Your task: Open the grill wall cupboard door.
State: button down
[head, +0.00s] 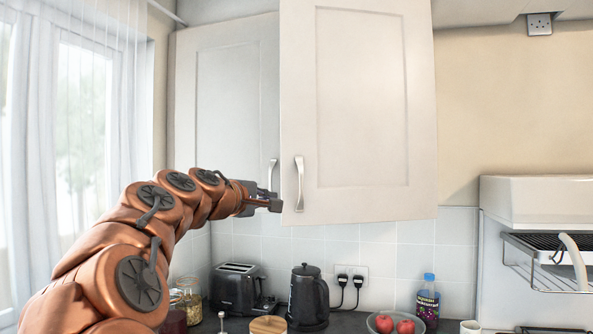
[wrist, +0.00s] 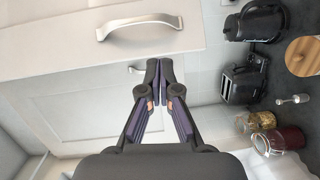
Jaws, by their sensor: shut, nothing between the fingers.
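The right wall cupboard door (head: 361,100) is a pale panel with a curved metal handle (head: 299,183) near its lower left edge. It stands ajar, its left edge forward of the neighbouring left door (head: 225,100). In the wrist view, the ajar door's handle (wrist: 140,28) is at the top, and the left door (wrist: 80,115) lies behind and below it. My gripper (head: 275,203) is shut and empty, at the lower left edge of the ajar door, beside its handle and not around it. The shut fingertips (wrist: 159,78) are close to the door's edge; contact is unclear.
The left door's handle (head: 272,172) is just behind my gripper. Below on the counter are a toaster (head: 236,285), a kettle (head: 308,297), jars (head: 188,298), a bottle (head: 428,302) and a bowl of apples (head: 393,324). A grill unit (head: 537,200) is at the right. A curtained window (head: 75,120) is at the left.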

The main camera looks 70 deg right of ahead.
aim_at(293, 178)
jog(key=shift+n+h, duration=0.3)
jog(key=shift+h, duration=0.2)
jog(key=d+r+p, duration=0.1)
jog(key=d, duration=0.2)
jog(key=d+r+p, duration=0.1)
jog(key=d, duration=0.2)
jog(key=s+d+r+p, duration=0.1)
jog(key=d+r, duration=0.1)
jog(key=d, duration=0.1)
jog(key=shift+d, duration=0.15)
jog(key=shift+s+d+f, duration=0.1)
jog(key=shift+s+d, duration=0.05)
jog(key=shift+d, duration=0.75)
jog(key=shift+a, duration=0.15)
jog(key=shift+s, duration=0.2)
